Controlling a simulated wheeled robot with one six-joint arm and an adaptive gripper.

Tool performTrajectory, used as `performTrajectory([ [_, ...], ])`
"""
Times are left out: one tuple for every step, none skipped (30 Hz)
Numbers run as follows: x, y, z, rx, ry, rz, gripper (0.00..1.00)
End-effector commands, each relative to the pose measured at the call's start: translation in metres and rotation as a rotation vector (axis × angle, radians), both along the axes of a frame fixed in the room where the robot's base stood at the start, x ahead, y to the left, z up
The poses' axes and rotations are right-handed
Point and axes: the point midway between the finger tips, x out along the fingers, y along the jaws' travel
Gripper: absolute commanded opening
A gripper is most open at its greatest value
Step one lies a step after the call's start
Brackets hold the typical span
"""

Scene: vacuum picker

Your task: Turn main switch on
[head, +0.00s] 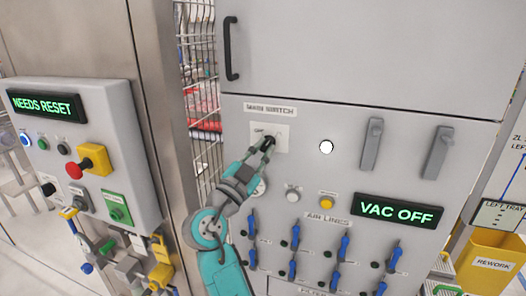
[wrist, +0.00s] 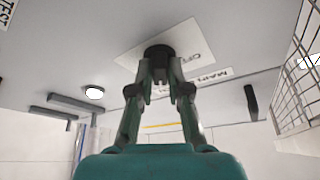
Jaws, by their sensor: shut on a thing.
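The main switch is a dark round knob (wrist: 159,51) on a white plate (head: 257,130) under the "MAIN SWITCH" label (head: 270,110). The word "OFF" shows on the plate, which also appears in the wrist view (wrist: 132,58). My gripper (head: 267,145) reaches up from below to the plate and covers most of the knob in the head view. In the wrist view my gripper (wrist: 160,74) has its two fingers shut on the knob. I cannot make out which way the knob points. The display (head: 398,211) on the cabinet reads "VAC OFF".
A round white light (head: 326,147) and two grey handles (head: 372,145) (head: 438,152) are right of the switch. Blue air-line levers (head: 293,237) and a yellow button (head: 327,202) are below. At left, a control box (head: 120,150) has a "NEEDS RESET" display (head: 46,105).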

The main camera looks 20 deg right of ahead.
Motion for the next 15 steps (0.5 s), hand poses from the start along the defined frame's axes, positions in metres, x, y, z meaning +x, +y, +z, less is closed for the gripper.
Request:
performTrajectory([
  [0.0008, 0.001, 0.0002, 0.026, -0.019, 0.002, 0.0],
  [0.0009, 0.001, 0.0001, 0.043, -0.031, 0.002, 0.0],
  [0.0009, 0.0011, 0.0002, 0.064, -0.045, 0.0, 0.0],
  [0.0009, 0.0012, 0.0004, 0.078, -0.056, 0.001, 0.0],
  [0.001, 0.0012, 0.0007, 0.092, -0.066, 0.001, 0.0],
  [0.001, 0.0013, 0.0009, 0.109, -0.078, 0.001, 0.0],
  [0.0009, 0.0013, 0.001, 0.121, -0.087, 0.001, 0.0],
  [0.001, 0.0015, 0.0009, 0.131, -0.095, 0.002, 0.0],
  [0.0011, 0.0016, 0.001, 0.143, -0.104, 0.001, 0.0],
  [0.0012, 0.0016, 0.0008, 0.152, -0.11, 0.001, 0.0],
  [0.0011, 0.0016, 0.0007, 0.16, -0.116, 0.001, 0.0],
  [0.0012, 0.0016, 0.0006, 0.169, -0.121, 0.001, 0.0],
  [0.0012, 0.0016, 0.0005, 0.176, -0.126, 0.001, 0.0],
  [0.0013, 0.0017, 0.0006, 0.181, -0.13, 0.001, 0.0],
  [0.0013, 0.0017, 0.0005, 0.186, -0.134, 0.002, 0.0],
])
